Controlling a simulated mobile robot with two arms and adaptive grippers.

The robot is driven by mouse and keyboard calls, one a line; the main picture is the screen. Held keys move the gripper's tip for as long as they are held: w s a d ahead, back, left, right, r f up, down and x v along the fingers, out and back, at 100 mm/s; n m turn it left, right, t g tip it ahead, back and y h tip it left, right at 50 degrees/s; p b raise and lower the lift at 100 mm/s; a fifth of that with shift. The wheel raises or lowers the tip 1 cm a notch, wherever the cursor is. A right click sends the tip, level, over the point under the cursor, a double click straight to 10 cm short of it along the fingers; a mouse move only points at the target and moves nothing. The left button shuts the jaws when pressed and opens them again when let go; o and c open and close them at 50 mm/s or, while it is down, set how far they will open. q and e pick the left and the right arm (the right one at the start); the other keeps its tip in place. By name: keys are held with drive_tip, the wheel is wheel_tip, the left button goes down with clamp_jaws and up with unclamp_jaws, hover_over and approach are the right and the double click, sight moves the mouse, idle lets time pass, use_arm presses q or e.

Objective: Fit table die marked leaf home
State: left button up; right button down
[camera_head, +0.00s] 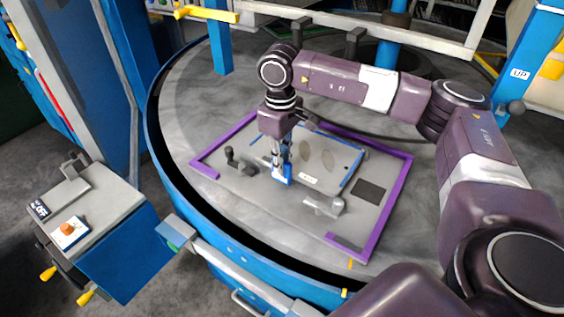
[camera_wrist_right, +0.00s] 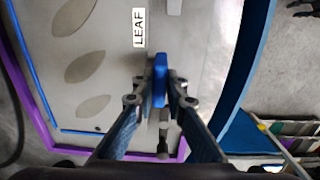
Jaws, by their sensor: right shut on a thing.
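The leaf die is a flat grey plate (camera_head: 341,158) with dark leaf shapes, blue edge strips and a white label. In the right wrist view its label (camera_wrist_right: 139,29) reads LEAF, beside several leaf shapes (camera_wrist_right: 85,67). My right gripper (camera_head: 281,174) is over the die's near left side in the head view. In the right wrist view its fingers (camera_wrist_right: 160,88) are shut on a blue upright grip (camera_wrist_right: 160,73) at the die's edge. I cannot tell whether the die touches the surface below. My left gripper is not in view.
A purple border (camera_head: 398,196) surrounds the die area on the round grey table (camera_head: 190,105). A dark-knobbed clamp (camera_head: 239,162) stands left of the die and a grey clamp (camera_head: 324,206) in front. A control box (camera_head: 75,215) is at the left.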

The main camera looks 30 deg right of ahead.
sight(282, 181)
drive_tip(key=shift+f+b, duration=1.35)
drive_tip(key=shift+f, duration=0.15)
idle(0.3)
drive_tip(key=c, duration=1.9)
unclamp_jaws()
drive_tip(key=shift+s+f, duration=0.1)
drive_tip(key=r, duration=1.2)
drive_tip(key=shift+a+r, duration=0.1)
drive_tip(key=shift+a, duration=0.1)
